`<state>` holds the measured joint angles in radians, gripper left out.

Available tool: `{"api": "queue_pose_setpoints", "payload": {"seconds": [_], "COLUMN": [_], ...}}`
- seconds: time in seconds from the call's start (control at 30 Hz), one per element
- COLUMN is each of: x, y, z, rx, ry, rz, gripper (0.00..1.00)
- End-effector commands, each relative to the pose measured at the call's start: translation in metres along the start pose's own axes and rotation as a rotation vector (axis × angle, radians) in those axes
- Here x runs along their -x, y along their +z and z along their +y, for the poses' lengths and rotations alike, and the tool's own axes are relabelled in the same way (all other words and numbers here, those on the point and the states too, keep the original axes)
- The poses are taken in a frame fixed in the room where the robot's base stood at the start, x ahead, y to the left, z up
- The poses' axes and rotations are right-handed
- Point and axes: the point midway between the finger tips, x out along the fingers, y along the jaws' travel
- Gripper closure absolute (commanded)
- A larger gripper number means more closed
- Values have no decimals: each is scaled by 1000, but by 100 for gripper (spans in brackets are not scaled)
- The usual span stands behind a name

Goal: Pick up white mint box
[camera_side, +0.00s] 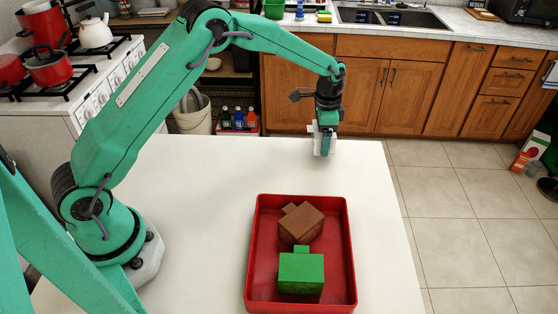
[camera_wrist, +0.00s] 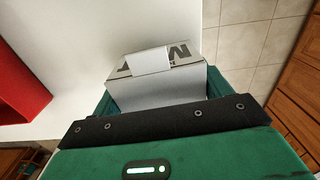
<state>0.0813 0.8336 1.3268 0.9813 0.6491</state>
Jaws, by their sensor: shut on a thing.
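The white mint box (camera_side: 331,149) is at the far end of the white table in the side view, partly covered by my gripper (camera_side: 323,146). My gripper points down and is shut on the box. In the wrist view the mint box (camera_wrist: 155,92) sits between the green jaws, its lid with dark lettering and a pale tab facing the camera. I cannot tell whether its underside touches the table.
A red tray (camera_side: 351,250) on the table holds a brown box (camera_side: 300,224) and a green box (camera_side: 301,273). The tray's edge also shows in the wrist view (camera_wrist: 22,92). The table (camera_side: 205,215) is bare around the tray. Its far edge is close to the gripper.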

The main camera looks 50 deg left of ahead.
Motion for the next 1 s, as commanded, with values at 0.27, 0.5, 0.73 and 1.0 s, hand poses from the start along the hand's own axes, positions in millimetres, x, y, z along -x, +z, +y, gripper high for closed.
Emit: {"api": "queue_pose_setpoints", "payload": {"seconds": [0.27,0.5,0.73,1.0], "x": [35,60,78,86], "y": [-4,-9,-11,-13], "z": [29,71,101,115], "rx": [-4,-5,-2,0], "ry": [-1,-2,-1,-1], "rz": [1,3,1,1], "gripper": [48,48,48,48]}}
